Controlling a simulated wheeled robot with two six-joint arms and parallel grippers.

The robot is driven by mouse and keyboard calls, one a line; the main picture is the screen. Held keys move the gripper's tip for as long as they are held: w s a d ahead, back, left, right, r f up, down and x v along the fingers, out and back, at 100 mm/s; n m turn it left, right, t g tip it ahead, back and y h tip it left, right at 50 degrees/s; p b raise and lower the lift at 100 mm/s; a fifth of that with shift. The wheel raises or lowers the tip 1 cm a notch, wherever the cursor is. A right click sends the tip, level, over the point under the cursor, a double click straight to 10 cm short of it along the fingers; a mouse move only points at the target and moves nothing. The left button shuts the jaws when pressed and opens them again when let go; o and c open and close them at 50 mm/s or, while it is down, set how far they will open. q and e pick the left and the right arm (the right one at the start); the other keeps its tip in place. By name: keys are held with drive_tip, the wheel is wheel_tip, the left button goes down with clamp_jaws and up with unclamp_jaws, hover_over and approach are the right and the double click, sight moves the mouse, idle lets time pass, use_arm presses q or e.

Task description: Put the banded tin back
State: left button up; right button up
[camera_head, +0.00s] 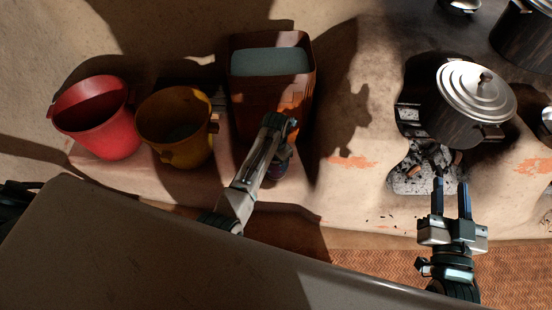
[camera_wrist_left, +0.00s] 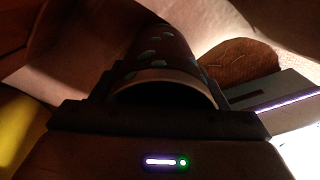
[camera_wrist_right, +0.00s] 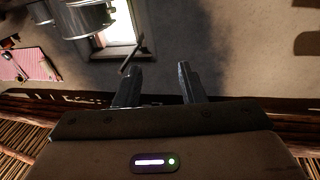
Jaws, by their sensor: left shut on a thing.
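A dark round tin (camera_wrist_left: 160,78) with pale blue spots and a light rim fills the middle of the left wrist view. My left gripper (camera_wrist_left: 160,105) is shut on it. In the head view the tin (camera_head: 278,170) shows as a small dark purple shape, mostly hidden under my left gripper (camera_head: 281,140), in front of the tall brown bin (camera_head: 262,104). I cannot tell whether its base touches the ledge. My right gripper (camera_head: 451,192) is open and empty, in front of the hearth opening. Its two parted fingers also show in the right wrist view (camera_wrist_right: 157,78).
A red bucket (camera_head: 108,137) and a yellow bucket (camera_head: 180,151) stand left of the bin. A lidded pot (camera_head: 458,124) sits on the hearth at the right, with ash and coals (camera_head: 425,174) below. The ledge (camera_head: 345,195) between bin and hearth is clear.

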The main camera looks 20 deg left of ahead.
use_arm(q)
drive_tip(key=shift+f, duration=0.1)
drive_tip(key=o, duration=1.1)
